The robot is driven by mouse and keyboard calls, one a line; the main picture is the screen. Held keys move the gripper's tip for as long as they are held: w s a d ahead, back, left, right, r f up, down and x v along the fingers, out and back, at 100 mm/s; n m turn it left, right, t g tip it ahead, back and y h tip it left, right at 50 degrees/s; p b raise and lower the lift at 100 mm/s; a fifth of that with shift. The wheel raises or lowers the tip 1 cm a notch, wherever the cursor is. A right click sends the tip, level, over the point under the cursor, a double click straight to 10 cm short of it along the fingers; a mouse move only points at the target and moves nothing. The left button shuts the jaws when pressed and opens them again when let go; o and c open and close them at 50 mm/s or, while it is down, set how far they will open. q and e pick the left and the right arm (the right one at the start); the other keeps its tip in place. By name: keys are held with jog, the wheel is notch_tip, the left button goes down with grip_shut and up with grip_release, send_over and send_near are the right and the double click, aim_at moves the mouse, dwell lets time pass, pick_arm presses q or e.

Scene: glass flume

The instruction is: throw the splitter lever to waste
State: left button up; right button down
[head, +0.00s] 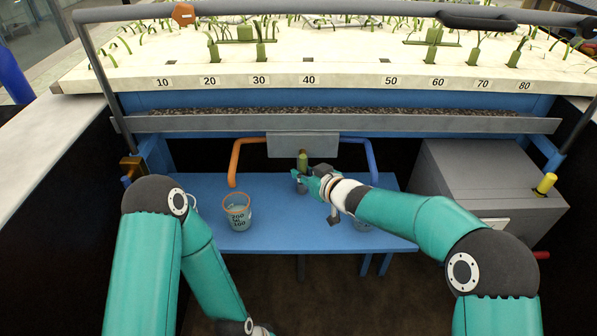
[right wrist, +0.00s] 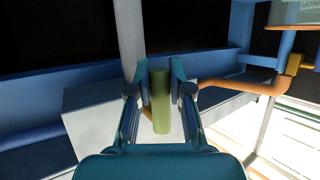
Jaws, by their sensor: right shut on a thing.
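The splitter lever, a yellow-green grip (head: 303,160), stands about upright in front of the grey splitter box (head: 290,145), midway between an orange pipe (head: 236,160) and a blue pipe (head: 371,158). My right gripper (head: 301,175) is at the lever. In the right wrist view the green grip (right wrist: 160,100) stands between the two fingers of my right gripper (right wrist: 162,85), which is shut on it. My left arm reaches down to the bottom edge of the head view, and its gripper is out of the picture. No marking shows which side is waste.
A clear cup with an orange rim (head: 237,212) stands on the blue shelf (head: 275,238) under the orange pipe. Another cup (head: 362,225) is mostly hidden behind my right arm. A grey box (head: 485,180) with a yellow knob (head: 545,184) stands at the right. The planted bed lies above.

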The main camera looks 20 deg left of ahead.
jog(key=shift+a+r, duration=0.15)
jog(key=shift+r, duration=0.05)
jog(key=c, duration=1.1)
grip_release()
jog(key=shift+s, duration=0.15)
jog(key=shift+o, duration=0.2)
jog(key=shift+s+d+r, duration=0.2)
jog(key=shift+d, duration=0.35)
jog(key=v, duration=1)
jog(key=shift+s+d, duration=0.2)
jog(key=shift+s, duration=0.1)
